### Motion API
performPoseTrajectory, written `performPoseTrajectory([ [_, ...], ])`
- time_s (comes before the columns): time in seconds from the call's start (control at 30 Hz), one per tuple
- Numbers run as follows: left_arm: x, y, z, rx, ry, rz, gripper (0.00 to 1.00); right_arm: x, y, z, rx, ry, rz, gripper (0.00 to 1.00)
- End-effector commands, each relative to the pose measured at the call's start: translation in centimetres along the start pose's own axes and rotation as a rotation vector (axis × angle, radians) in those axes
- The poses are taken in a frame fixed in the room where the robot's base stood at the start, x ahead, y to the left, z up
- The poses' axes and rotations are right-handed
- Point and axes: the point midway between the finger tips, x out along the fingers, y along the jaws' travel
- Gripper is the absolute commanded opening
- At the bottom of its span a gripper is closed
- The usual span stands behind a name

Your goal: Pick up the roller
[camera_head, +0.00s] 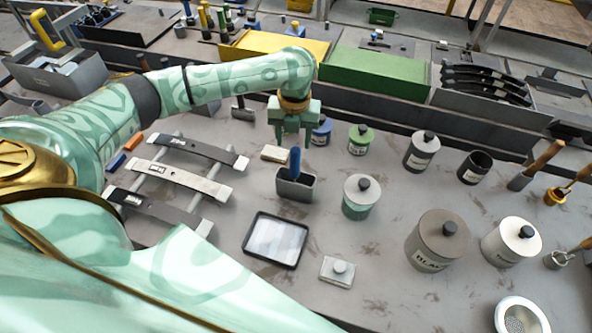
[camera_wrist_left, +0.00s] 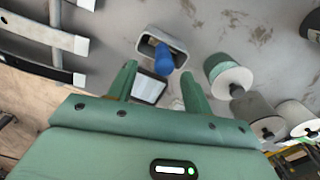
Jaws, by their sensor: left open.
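A blue handle (camera_head: 295,161), which looks like the roller's, stands upright in a small grey open holder (camera_head: 296,190) on the bench. What is below the handle is hidden inside the holder. My left gripper (camera_head: 292,132) is open and empty, above and just behind the handle in the head view. In the left wrist view the blue handle (camera_wrist_left: 163,60) shows in its grey holder (camera_wrist_left: 151,35), beyond the fingertips of the left gripper (camera_wrist_left: 158,75) and apart from them. My right gripper is not in view.
Lidded jars (camera_head: 361,197) stand right of the holder. A black-framed tray (camera_head: 250,244) and a small block with a knob (camera_head: 338,270) lie in front. Curved spring leaves on a rack (camera_head: 180,184) lie to the left. Green (camera_head: 375,73) and yellow bins line the back.

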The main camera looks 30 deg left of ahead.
Motion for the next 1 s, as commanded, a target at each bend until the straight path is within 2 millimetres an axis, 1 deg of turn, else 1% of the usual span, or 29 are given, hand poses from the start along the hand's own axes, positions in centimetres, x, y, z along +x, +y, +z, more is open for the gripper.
performPoseTrajectory([
  [0.03, 1.3, 0.0, -0.1, 0.0, 0.002, 0.0, 0.5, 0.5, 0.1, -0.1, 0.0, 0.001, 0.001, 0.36],
  [0.1, 2.4, -0.1, 0.0, 0.0, 0.001, 0.0, 0.5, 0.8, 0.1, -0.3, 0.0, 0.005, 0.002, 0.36],
  [0.23, 3.3, -0.1, 0.0, 0.0, -0.001, -0.002, 0.5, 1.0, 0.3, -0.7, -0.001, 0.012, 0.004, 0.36],
  [0.37, 4.1, -0.2, 0.0, 0.0, -0.001, -0.001, 0.5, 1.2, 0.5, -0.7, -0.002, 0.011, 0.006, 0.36],
  [0.53, 6.8, -0.8, -0.2, -0.001, 0.001, -0.002, 0.5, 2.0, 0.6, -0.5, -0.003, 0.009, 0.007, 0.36],
  [0.63, 8.3, -0.7, -0.2, 0.0, 0.0, -0.001, 0.5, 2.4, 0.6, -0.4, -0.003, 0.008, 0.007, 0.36],
  [0.7, 8.6, -0.7, -0.1, 0.0, -0.002, -0.001, 0.5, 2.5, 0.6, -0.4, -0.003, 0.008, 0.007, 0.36],
  [0.87, 8.5, -0.7, -0.1, 0.0, -0.003, -0.001, 0.5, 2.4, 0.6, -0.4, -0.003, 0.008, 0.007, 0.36],
  [0.97, 8.5, -0.7, -0.1, 0.0, -0.003, -0.001, 0.25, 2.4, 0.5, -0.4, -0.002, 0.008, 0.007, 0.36],
  [1.0, 8.5, -0.7, -0.1, 0.0, -0.003, -0.001, 0.14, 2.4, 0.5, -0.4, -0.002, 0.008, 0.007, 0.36],
])
